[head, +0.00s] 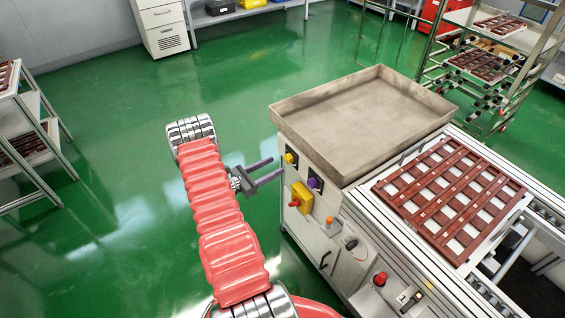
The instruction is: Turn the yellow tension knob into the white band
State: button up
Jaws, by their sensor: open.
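A small yellow knob (289,158) sits on a dark plate at the upper left of the machine's control side, just below the metal tray. I take it as the tension knob; its pointer and a white band are too small to make out. My gripper (277,168) is open and empty. Its two grey fingers point right toward the panel, with their tips to the left of the yellow knob. I see no contact with the knob, but the exact gap in depth is hard to tell.
The metal tray (360,122) overhangs above. Green floor (110,190) lies open to the left.

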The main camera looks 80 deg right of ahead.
aim_at(286, 160)
jog(key=shift+x, duration=2.7)
jog(key=c, duration=1.1)
